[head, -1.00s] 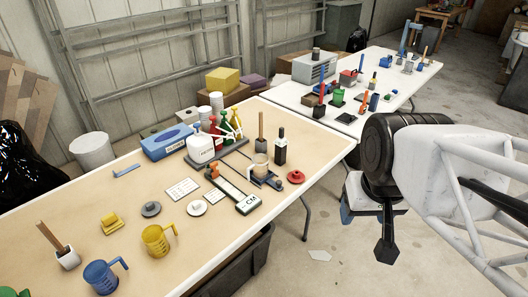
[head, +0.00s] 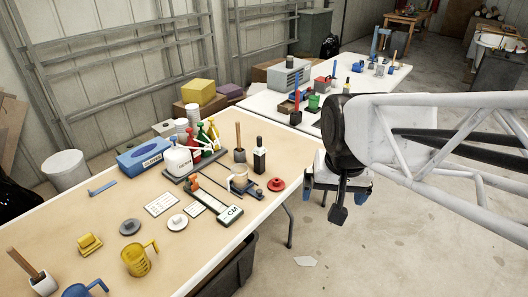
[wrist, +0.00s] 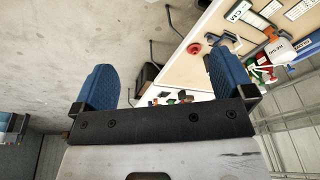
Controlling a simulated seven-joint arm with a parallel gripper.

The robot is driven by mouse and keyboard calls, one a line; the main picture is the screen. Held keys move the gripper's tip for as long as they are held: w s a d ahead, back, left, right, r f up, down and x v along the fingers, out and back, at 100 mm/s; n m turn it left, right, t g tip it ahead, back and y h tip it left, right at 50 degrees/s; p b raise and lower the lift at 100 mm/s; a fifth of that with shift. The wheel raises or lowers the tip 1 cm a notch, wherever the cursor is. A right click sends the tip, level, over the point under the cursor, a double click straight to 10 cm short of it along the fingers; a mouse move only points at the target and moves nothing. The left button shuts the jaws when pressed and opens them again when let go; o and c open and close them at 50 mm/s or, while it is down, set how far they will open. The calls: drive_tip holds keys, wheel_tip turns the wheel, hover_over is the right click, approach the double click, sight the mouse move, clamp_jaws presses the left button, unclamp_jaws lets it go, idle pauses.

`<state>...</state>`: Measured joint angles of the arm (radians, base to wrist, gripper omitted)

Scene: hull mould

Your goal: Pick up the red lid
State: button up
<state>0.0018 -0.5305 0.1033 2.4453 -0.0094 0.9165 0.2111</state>
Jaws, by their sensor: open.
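The red lid (head: 276,184) is a small round disc with a knob. It lies flat on the tan table near its right edge in the head view. It also shows in the wrist view (wrist: 194,48), near the table edge. My gripper (head: 338,200) is right of the table's edge, over the floor and apart from the lid. In the wrist view its two blue fingers (wrist: 160,88) are wide apart with nothing between them.
Left of the lid on the tan table (head: 120,196) are a clamp-like tool (head: 242,182), a black bottle (head: 259,156) and a CM-marked scale (head: 218,204). A white table (head: 262,104) with tools stands behind. The floor below my gripper is mostly clear.

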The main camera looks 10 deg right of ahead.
drive_tip(key=w+f+m, duration=0.2)
drive_tip(key=w+m, duration=0.2)
drive_tip(key=w, duration=0.8)
drive_tip(key=m+g, duration=0.2)
drive_tip(key=m, duration=1.2)
hover_over(276, 183)
drive_tip(key=w, duration=0.2)
wheel_tip(276, 183, down, 28)
drive_tip(key=shift+s+r, duration=0.1)
drive_tip(key=shift+f, duration=1.3)
drive_tip(key=shift+f, duration=0.1)
